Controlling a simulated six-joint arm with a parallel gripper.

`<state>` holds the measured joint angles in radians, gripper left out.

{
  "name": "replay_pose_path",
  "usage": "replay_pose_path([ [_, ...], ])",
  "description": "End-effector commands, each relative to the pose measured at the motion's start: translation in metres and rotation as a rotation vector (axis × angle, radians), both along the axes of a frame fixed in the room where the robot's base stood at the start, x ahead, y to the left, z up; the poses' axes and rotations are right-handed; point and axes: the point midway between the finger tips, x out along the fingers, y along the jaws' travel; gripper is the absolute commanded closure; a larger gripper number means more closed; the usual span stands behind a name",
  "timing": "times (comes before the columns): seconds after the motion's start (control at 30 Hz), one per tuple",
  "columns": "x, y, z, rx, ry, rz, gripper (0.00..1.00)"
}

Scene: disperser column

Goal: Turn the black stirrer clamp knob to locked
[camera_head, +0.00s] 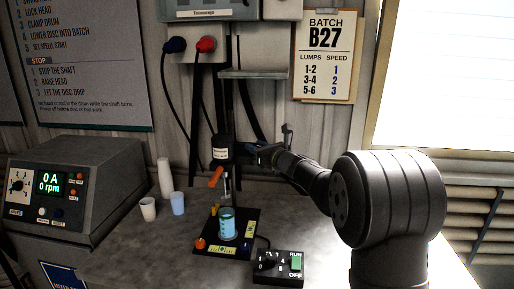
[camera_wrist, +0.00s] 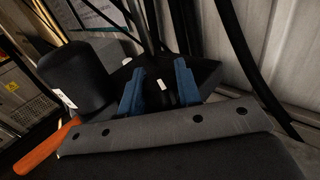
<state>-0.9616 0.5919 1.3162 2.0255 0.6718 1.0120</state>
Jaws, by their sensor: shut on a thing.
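The black stirrer clamp knob (camera_wrist: 164,86) has a small white mark and sits between the two blue fingertips of my gripper (camera_wrist: 158,80) in the wrist view. The fingers are shut on it, one on each side. In the head view my gripper (camera_head: 262,150) reaches in from the right to the stirrer head's right side, and its fingers hide the knob there. The black stirrer head (camera_head: 222,149) stands upright above a blue drum (camera_head: 227,223). An orange handle (camera_head: 215,177) slants down from the head. I cannot tell which position the knob's mark points to.
A control box with a green display (camera_head: 50,184) stands left. Paper cups (camera_head: 148,209) stand beside the drum's black base plate (camera_head: 205,250). A small black switch box (camera_head: 278,268) is in front. Cables (camera_head: 196,100) hang behind the head, near the wall.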

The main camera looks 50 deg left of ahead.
Motion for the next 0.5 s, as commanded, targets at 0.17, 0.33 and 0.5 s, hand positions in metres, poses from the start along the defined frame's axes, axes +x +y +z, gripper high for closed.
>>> replay_pose_path([
  [0.17, -0.0015, 0.0001, -0.0004, -0.001, 0.002, -0.092, 0.92],
  [0.33, -0.0011, 0.0001, -0.0005, -0.001, 0.002, -0.163, 0.92],
  [0.5, -0.0004, -0.0001, -0.0001, 0.000, 0.001, -0.218, 0.92],
])
